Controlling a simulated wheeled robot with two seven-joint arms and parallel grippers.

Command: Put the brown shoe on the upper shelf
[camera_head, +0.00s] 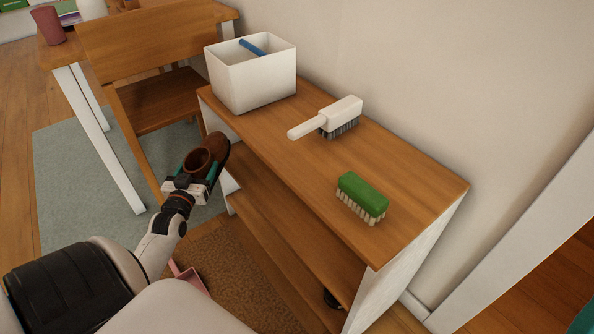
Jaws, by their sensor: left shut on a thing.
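The brown shoe (215,147) is held in my left gripper (193,178), which is shut on it near the heel opening. The shoe is in the air just left of the shelf unit, with its toe toward the unit. The upper shelf (262,205) lies below the wooden top, and its visible front part is bare. My right gripper is not in view.
On the unit's top (285,150) stand a white bin (250,82) with a blue item, a white-handled brush (328,118) and a green brush (362,196). A wooden chair (150,45) stands behind the shoe. A brown mat (235,275) and pink object (192,280) lie on the floor.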

